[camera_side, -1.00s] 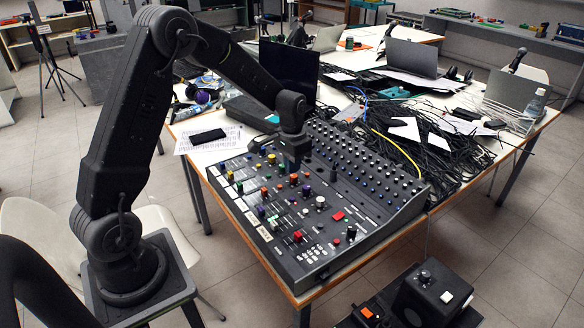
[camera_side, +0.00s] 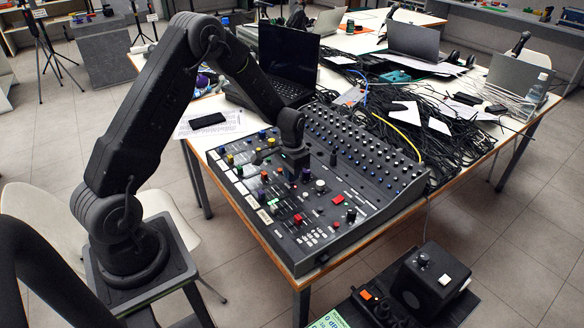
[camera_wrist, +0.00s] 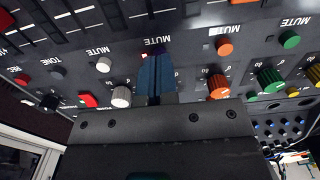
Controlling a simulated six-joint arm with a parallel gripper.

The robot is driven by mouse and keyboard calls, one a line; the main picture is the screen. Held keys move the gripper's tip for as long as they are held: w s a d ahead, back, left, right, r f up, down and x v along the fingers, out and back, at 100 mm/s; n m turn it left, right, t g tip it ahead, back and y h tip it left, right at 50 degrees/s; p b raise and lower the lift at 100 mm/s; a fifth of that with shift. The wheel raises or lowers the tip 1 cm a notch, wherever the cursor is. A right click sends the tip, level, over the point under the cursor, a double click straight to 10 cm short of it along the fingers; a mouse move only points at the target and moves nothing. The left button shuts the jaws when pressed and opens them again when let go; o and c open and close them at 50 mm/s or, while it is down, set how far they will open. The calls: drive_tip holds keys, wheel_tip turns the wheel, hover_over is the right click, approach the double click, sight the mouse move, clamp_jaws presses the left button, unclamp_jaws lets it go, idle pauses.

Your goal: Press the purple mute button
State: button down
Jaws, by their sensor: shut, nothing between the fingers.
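The mixing console (camera_side: 330,235) lies on the table, its sloped panel covered with coloured buttons and knobs. My gripper (camera_side: 296,176) is shut and empty, pointing down at the middle of the panel, very close to it. It also shows in the wrist view (camera_wrist: 155,75), with its bluish fingertips just below a MUTE label. A purple cap (camera_side: 306,174) shows right beside the fingertips in the side view.
In the wrist view, a white button (camera_wrist: 104,64) is to the left of my fingers, and an orange button (camera_wrist: 224,47) and green button (camera_wrist: 290,39) to the right. Knobs stand close by, including a white one (camera_wrist: 121,96) and an orange one (camera_wrist: 219,87). Cables crowd the table beyond.

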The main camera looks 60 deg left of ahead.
drive_tip(key=shift+f, duration=0.25)
drive_tip(key=shift+f, duration=0.4)
drive_tip(key=shift+r, duration=0.15)
idle(0.4)
wheel_tip(320, 180, up, 9)
idle(1.3)
idle(0.7)
